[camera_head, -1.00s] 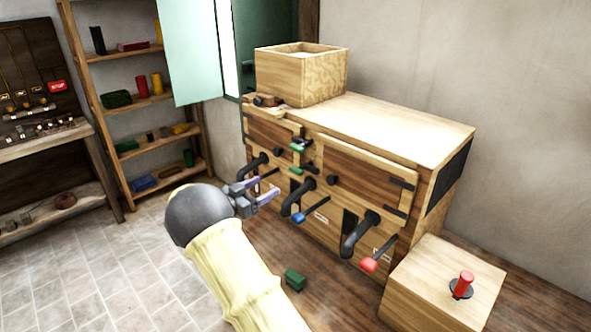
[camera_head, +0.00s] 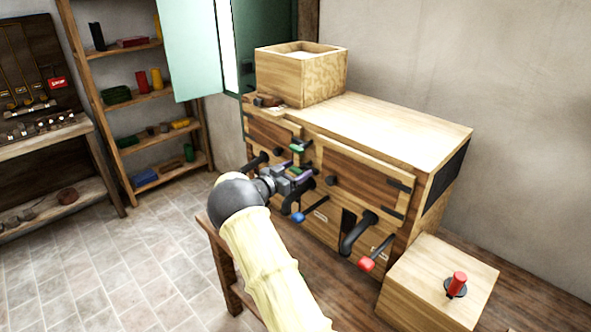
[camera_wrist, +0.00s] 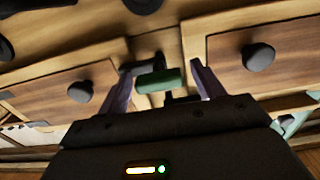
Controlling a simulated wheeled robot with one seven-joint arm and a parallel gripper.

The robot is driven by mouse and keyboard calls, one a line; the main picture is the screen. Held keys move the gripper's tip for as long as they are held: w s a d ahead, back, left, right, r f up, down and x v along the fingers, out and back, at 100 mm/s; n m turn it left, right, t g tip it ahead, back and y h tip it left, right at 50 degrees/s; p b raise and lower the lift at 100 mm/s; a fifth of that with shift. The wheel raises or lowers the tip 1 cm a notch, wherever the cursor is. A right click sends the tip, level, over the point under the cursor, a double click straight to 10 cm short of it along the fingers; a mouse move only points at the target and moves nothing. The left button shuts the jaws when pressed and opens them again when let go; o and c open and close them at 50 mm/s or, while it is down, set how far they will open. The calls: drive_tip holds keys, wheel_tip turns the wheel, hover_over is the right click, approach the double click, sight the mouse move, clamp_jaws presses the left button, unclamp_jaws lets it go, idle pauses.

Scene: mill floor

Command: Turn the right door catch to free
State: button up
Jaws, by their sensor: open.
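The wooden cabinet has a left door (camera_head: 268,133) and a right door (camera_head: 360,185) with a dark round knob (camera_head: 331,181). A green-handled catch (camera_head: 297,148) shows at the seam between the doors. My gripper (camera_head: 304,181) is open in front of this seam, hiding part of it. In the wrist view, a green catch handle (camera_wrist: 160,80) lies crosswise between my spread purple fingers (camera_wrist: 163,88), which do not visibly close on it. A door panel with a dark knob shows on each side. I cannot tell which of the catches this handle belongs to.
Black levers with a blue grip (camera_head: 298,217) and a red grip (camera_head: 366,264) stick out below the doors. An open wooden box (camera_head: 300,80) stands on the cabinet. A wooden block with a red knob (camera_head: 457,284) stands at right. Shelves stand at left.

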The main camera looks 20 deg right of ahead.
drive_tip(key=c, duration=1)
drive_tip(key=shift+f+m+b, duration=0.1)
drive_tip(key=shift+m+b, duration=0.2)
drive_tip(key=shift+b, duration=0.3)
drive_tip(key=m+b, duration=0.1)
drive_tip(key=b, duration=0.1)
drive_tip(key=shift+f+m+b, duration=0.15)
drive_tip(key=shift+m+b, duration=0.15)
drive_tip(key=shift+m, duration=0.1)
drive_tip(key=m+b, duration=0.5)
drive_tip(key=b, duration=0.2)
drive_tip(key=shift+s+f, duration=0.1)
drive_tip(key=shift+s, duration=0.05)
drive_tip(key=m+b, duration=0.3)
drive_tip(key=b, duration=0.1)
drive_tip(key=shift+m+b, duration=0.3)
drive_tip(key=m+b, duration=0.3)
drive_tip(key=shift+r, duration=0.2)
